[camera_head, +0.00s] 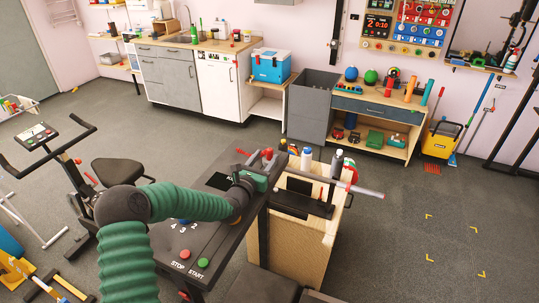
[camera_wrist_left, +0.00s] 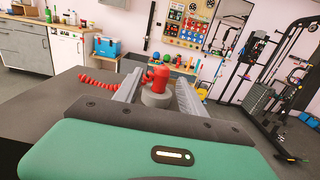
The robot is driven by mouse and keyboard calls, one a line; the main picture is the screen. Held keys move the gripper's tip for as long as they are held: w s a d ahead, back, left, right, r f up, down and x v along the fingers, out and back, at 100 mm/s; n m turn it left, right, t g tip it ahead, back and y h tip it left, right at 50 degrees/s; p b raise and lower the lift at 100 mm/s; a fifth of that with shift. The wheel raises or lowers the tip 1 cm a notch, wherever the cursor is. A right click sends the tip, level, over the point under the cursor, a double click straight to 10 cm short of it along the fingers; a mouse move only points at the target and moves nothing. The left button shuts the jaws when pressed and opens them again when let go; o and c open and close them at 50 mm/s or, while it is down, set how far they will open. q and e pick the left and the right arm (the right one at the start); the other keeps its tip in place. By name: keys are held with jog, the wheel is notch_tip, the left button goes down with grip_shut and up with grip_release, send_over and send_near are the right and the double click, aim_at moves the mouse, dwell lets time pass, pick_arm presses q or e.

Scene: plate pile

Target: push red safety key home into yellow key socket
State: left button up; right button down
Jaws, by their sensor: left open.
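A red key (camera_wrist_left: 158,76) shows between the two fingers of my left gripper (camera_wrist_left: 160,86) in the left wrist view. A rounded grey piece (camera_wrist_left: 156,97) sits just below the key, between the fingers. A red coiled cord (camera_wrist_left: 98,82) lies to the left of the fingers. In the head view my left gripper (camera_head: 265,164) is low over the dark console, with the red key (camera_head: 267,154) at its tips. The fingers are apart, and I cannot tell whether either touches the key. I cannot make out the yellow socket clearly. My right gripper is not in view.
The dark console (camera_head: 215,240) carries a red stop button (camera_head: 184,254), a green start button (camera_head: 203,263) and smaller buttons. A grey-tipped handle bar (camera_head: 368,192) sticks out to the right. Bottles (camera_head: 307,158) stand behind the console. Open floor lies to the right.

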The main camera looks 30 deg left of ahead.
aim_at(268, 156)
pick_arm(q)
jog(key=w, duration=0.3)
jog(key=shift+w+f, duration=0.15)
jog(key=shift+w, duration=0.25)
grip_shut()
